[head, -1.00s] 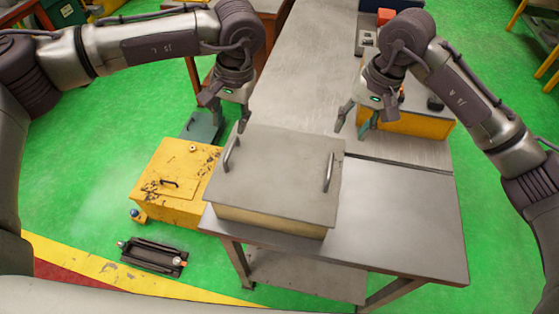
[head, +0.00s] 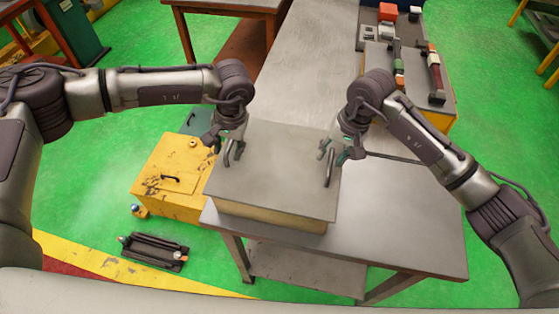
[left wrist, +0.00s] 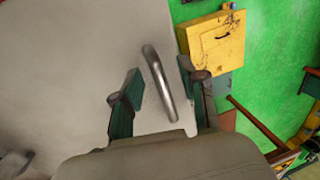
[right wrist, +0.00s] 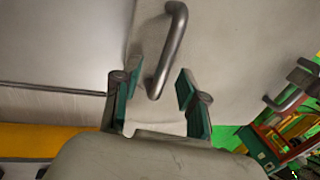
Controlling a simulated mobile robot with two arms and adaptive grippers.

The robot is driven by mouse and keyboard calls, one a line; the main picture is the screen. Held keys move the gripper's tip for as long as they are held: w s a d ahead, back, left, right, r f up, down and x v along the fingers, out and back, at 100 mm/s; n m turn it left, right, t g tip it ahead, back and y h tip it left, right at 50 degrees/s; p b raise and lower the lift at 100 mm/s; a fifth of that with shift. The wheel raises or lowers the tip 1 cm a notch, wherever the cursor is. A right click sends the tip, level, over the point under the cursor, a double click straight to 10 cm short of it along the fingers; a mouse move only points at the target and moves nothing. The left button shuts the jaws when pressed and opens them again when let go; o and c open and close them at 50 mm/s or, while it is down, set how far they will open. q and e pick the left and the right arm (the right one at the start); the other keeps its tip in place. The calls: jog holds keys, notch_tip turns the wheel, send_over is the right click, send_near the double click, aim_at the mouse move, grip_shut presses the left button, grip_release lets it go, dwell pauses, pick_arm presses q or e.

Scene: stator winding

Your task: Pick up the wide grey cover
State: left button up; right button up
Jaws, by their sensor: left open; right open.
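The wide grey cover (head: 275,180) lies flat on a pale yellow box on the metal table, with a bar handle near each side. My left gripper (head: 223,150) is open at the left handle (head: 236,152). In the left wrist view that handle (left wrist: 160,82) stands between the two open fingers (left wrist: 160,88). My right gripper (head: 332,152) is open at the right handle (head: 329,170). In the right wrist view the lower end of that handle (right wrist: 168,50) reaches between the open fingers (right wrist: 152,92). I cannot tell whether any finger touches a handle.
The metal table (head: 400,220) is clear to the right of the cover. A yellow box (head: 170,180) stands on the floor at left, with a black tray (head: 152,252) in front of it. Trays with small parts (head: 405,70) lie at the back right.

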pick_arm(q)
jog(key=shift+a+f, duration=0.1)
jog(key=shift+f, duration=0.45)
pick_arm(e)
jog(key=shift+a+f, duration=0.1)
jog(key=shift+f, duration=0.4)
pick_arm(q)
grip_shut()
pick_arm(e)
grip_shut()
pick_arm(q)
jog(key=shift+r, duration=0.1)
pick_arm(e)
jog(key=shift+r, duration=0.1)
